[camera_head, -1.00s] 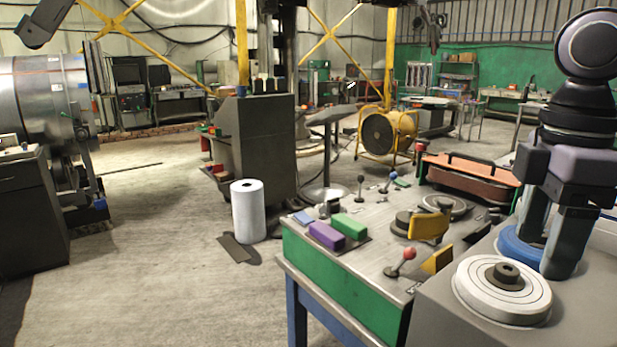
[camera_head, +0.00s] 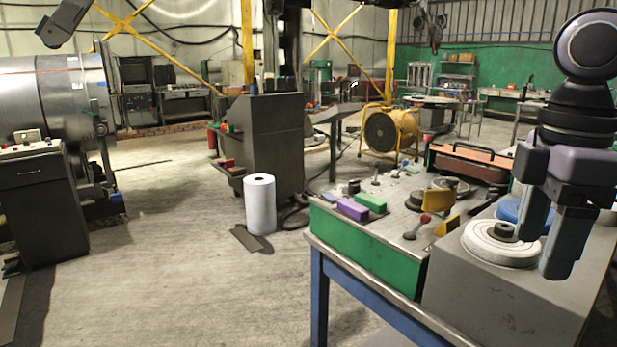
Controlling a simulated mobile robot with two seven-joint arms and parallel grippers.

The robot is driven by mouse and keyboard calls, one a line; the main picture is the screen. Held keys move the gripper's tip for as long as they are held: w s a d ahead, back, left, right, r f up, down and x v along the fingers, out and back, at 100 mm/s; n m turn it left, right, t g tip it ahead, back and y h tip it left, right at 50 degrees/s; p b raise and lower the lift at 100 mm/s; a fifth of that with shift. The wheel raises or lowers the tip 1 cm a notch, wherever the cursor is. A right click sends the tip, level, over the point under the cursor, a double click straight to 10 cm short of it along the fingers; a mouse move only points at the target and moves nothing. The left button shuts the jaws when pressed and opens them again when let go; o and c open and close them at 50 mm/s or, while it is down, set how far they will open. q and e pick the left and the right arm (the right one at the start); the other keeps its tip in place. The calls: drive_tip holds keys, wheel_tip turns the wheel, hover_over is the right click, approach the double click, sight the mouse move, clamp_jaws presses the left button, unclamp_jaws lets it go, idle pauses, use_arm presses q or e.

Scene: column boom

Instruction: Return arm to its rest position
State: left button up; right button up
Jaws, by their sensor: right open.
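My right arm comes down along the right edge of the view, with round dark joints and a purple-grey wrist block. My right gripper (camera_head: 543,257) points downward with its two dark fingers apart and nothing visible between them. Its fingers overlap the white round disc (camera_head: 497,246) and the blue ring (camera_head: 510,210) on the grey cabinet (camera_head: 510,305) in the picture; I cannot tell the exact height above it.
A green-sided control bench (camera_head: 370,250) with levers and coloured blocks stands left of the cabinet. A white roll (camera_head: 260,205) stands on the floor. A yellow fan (camera_head: 381,132) and dark console (camera_head: 265,145) are behind. Open floor (camera_head: 170,260) lies at the left.

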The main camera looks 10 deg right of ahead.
drive_tip(key=w+d+f+m+t+y, duration=0.25)
drive_tip(key=f+t+y, duration=0.35)
drive_tip(key=f, duration=0.7)
drive_tip(key=w+d+f+m+t+y, duration=0.1)
drive_tip(key=w+f+m+t+y, duration=0.15)
drive_tip(key=f+t, duration=0.85)
drive_tip(key=s+a+f+m+g+h, duration=0.1)
drive_tip(key=s+a+f+m+h, duration=0.15)
drive_tip(key=f, duration=0.55)
drive_tip(key=s+a+f+m+g+h, duration=0.1)
drive_tip(key=s+f+m+g+h, duration=0.15)
drive_tip(key=f, duration=0.45)
drive_tip(key=s+a+f+g, duration=0.1)
drive_tip(key=s+a+f, duration=0.2)
drive_tip(key=a+f, duration=0.1)
drive_tip(key=s+a+f+g+h, duration=0.1)
drive_tip(key=s+a+f+g, duration=0.1)
drive_tip(key=a+f, duration=0.3)
drive_tip(key=shift+s+a+m, duration=0.3)
drive_tip(key=shift+s+a, duration=0.45)
drive_tip(key=shift+a, duration=0.3)
drive_tip(key=c, duration=0.4)
drive_tip(key=shift+d, duration=0.15)
drive_tip(key=shift+c, duration=0.2)
